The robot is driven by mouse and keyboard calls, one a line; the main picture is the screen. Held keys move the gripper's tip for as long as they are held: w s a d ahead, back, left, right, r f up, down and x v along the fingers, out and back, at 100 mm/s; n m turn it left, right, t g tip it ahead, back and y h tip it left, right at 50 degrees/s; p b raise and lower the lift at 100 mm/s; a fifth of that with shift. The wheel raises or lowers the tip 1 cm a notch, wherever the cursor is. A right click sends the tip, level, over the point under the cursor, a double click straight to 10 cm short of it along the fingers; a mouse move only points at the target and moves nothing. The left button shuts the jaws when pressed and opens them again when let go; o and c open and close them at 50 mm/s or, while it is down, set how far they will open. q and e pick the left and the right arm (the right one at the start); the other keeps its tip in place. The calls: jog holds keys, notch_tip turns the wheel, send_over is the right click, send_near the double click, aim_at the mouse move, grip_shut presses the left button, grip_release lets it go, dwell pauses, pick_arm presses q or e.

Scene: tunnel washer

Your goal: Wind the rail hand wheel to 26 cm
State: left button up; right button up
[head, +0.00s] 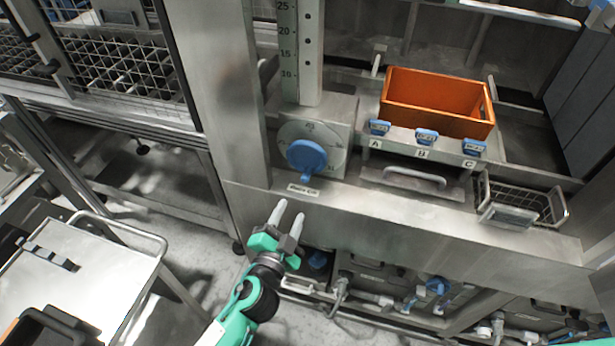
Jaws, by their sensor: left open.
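The blue rail hand wheel (307,156) sits on a round marked dial (328,132) on the front of a steel box. A label plate (303,190) is below it. My right gripper is not in view.
An orange crate (440,105) stands right of the dial. Blue clips A (380,127), B (426,136) and C (474,147) line the ledge before it. A drawer handle (414,177) and wire basket (525,205) protrude below. A steel cart (80,270) stands at lower left.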

aim_at(304, 181)
pick_arm(q)
jog(key=p+x, duration=0.2)
jog(key=x, duration=0.9)
jog(key=shift+w+f+p, duration=0.1)
jog(key=shift+p, duration=0.2)
grip_shut()
